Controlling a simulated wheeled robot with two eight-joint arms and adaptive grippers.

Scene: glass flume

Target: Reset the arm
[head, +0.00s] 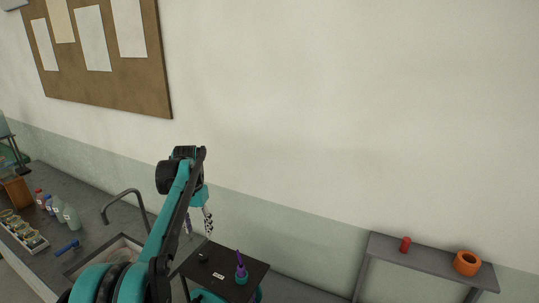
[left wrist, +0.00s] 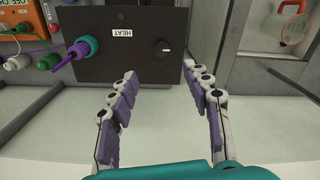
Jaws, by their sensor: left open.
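My left arm reaches up from the bottom of the head view, and its gripper (head: 207,222) hangs fingers-down above a dark panel (head: 228,262). In the left wrist view the two fingers of this gripper (left wrist: 160,76) are apart, with nothing between them. The panel (left wrist: 125,62) shows there just beyond the fingertips, with a white HEAT label and a black knob (left wrist: 161,47). My right gripper is in neither view.
A teal cup-like piece with a purple stick (head: 241,273) is at the panel. A sink (head: 110,255) with a curved tap (head: 125,200) and several bottles (head: 58,207) are left. A shelf (head: 430,262) at right holds a red cylinder (head: 405,244) and an orange ring (head: 467,263).

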